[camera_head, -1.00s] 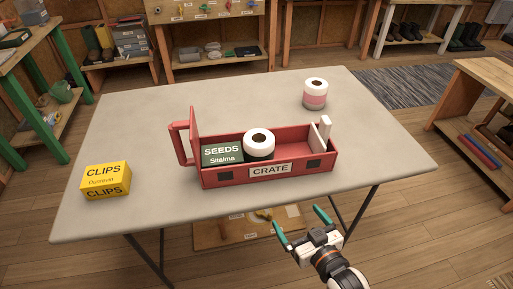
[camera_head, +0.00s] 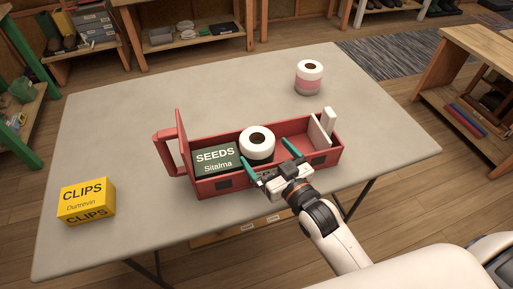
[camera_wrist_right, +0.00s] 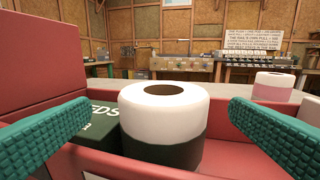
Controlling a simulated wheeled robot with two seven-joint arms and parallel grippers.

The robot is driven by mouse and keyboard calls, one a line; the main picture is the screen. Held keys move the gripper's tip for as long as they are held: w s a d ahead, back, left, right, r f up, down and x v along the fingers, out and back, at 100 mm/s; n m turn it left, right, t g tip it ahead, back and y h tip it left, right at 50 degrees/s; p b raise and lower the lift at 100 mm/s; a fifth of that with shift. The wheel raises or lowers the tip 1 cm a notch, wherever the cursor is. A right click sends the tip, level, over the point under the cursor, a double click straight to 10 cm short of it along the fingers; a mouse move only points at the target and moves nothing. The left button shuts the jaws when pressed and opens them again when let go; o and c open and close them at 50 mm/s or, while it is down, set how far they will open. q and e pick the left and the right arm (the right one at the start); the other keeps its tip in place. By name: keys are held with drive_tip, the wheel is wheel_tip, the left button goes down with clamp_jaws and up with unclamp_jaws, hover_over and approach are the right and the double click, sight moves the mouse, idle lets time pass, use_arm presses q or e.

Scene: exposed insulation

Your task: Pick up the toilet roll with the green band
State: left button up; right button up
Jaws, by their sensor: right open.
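The toilet roll with the dark green band (camera_head: 257,144) stands upright in the red crate, white above the band. In the right wrist view the roll (camera_wrist_right: 165,118) fills the middle, with its band at the bottom. My right gripper (camera_head: 265,152) is open and empty at the near side of the crate. In the right wrist view its teal fingers (camera_wrist_right: 159,108) lie to the left and right of the roll, which appears just ahead of them. I cannot tell whether the fingertips reach beside it. My left gripper is not in view.
The red crate (camera_head: 209,187) also holds a green seeds box (camera_head: 215,159) left of the roll and a white object (camera_head: 327,122) at its right end. A pink-banded roll (camera_head: 309,77) stands at the back of the table. A yellow clips box (camera_head: 86,201) stands front left.

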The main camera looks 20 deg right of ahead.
sight(248, 128)
drive_tip(key=x, duration=0.6)
drive_tip(key=shift+w+d+r, duration=0.15)
drive_tip(key=shift+d, duration=0.05)
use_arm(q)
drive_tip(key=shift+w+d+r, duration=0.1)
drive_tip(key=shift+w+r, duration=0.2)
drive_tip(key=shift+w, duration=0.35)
use_arm(e)
drive_tip(key=shift+r, duration=0.1)
drive_tip(key=c, duration=0.9)
